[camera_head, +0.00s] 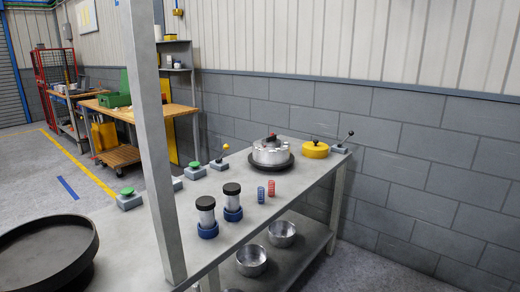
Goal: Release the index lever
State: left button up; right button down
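Two levers stand on the grey metal bench. One has a black knob (350,133) on a thin rod, leaning up and to the right from a small grey base (341,149) at the far right end. The other has a yellow knob (226,147) on a short rod, leaning right from a grey base (219,165) at the bench's back left edge. I cannot tell which one is the index lever; neither shows a readable label. Neither of my grippers is in view, and nothing touches either lever.
A silver clutch part on a dark round plate (257,166), a yellow disc (316,149), red and blue springs (271,188), black-capped cylinders (232,196) and green buttons (127,191) stand on the bench. A grey post (160,150) rises in front. A dark round tray (45,255) is near left.

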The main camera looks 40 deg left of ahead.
aim_at(226, 147)
jog(key=i+l+u, duration=0.1)
jog(key=i, duration=2.3)
jog(key=z, duration=6.2)
